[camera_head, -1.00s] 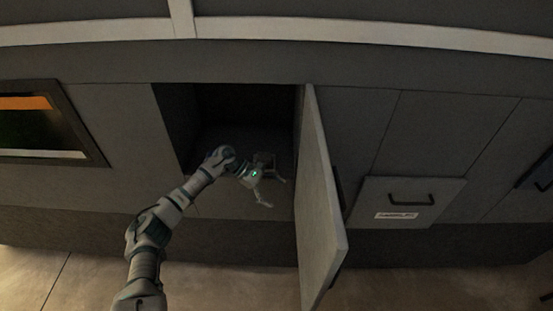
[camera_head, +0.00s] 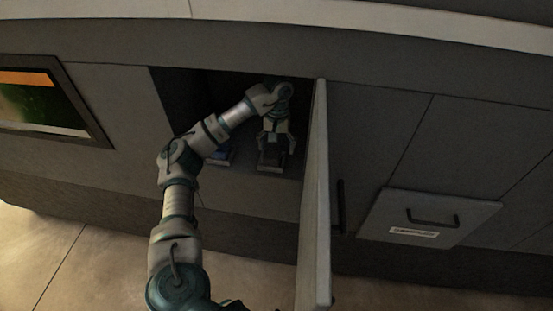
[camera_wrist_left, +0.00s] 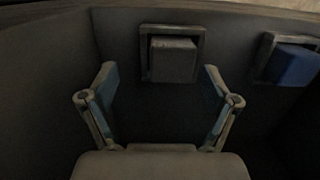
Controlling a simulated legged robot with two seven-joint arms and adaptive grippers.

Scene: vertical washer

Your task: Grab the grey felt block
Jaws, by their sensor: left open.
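The grey felt block (camera_wrist_left: 173,60) sits in a square frame on the compartment surface, straight ahead of my left gripper in the left wrist view. In the head view the block (camera_head: 271,158) shows dark inside the open compartment, just below the gripper's fingers. My left gripper (camera_head: 274,143) is inside the compartment, fingers spread and empty. In the left wrist view its fingers (camera_wrist_left: 160,76) are apart, one toward each side of the block, and the block appears beyond them. I cannot tell the exact gap. My right gripper is not in view.
A blue block (camera_wrist_left: 293,65) sits in a similar frame beside the grey one; it also shows in the head view (camera_head: 220,155), partly behind my arm. The open door (camera_head: 315,200) stands close on the right. A panel with a handle (camera_head: 428,217) is further right.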

